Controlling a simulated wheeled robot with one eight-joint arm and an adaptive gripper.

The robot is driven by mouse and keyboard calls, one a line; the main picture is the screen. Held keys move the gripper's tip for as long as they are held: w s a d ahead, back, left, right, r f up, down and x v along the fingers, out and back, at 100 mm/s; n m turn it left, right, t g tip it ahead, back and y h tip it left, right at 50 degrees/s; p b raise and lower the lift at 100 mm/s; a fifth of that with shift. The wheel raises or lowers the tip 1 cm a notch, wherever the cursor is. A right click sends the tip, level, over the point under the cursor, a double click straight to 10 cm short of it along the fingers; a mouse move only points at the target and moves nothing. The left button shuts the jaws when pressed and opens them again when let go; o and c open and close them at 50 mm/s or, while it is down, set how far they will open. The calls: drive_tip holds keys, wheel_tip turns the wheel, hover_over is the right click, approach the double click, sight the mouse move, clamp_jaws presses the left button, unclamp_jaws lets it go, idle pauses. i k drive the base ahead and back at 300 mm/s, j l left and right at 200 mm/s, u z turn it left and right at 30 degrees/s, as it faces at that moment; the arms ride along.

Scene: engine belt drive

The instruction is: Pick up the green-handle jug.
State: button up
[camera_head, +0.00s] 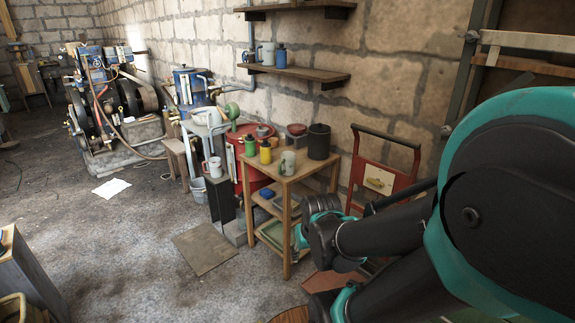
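A pale grey-green jug or mug (287,163) stands upright on the top of a small wooden cart (285,182), near its front corner. It has a greenish part at its side, but it is too small to tell its handle's colour for sure. A white jug or mug (214,168) stands left of the cart on a dark stand. Another pale jug (267,54) is on the wall shelf. My black and teal arm fills the right side, and a joint of it is close to the cart's right side. No gripper fingers can be made out.
A green bottle (250,146), a yellow bottle (265,153) and a dark canister (319,141) share the cart top. A red hand truck (382,178) leans at the wall behind my arm. A red drum (258,170) stands behind the cart. The floor (135,235) at left is mostly open.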

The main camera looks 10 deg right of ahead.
sight(286, 164)
drive_tip(key=z, duration=0.55)
drive_tip(key=i+j+z, duration=0.15)
drive_tip(key=z, duration=0.25)
drive_tip(key=j+z, duration=0.4)
drive_tip(key=i+j+z, duration=0.1)
drive_tip(key=j+z, duration=0.6)
drive_tip(key=z, duration=0.15)
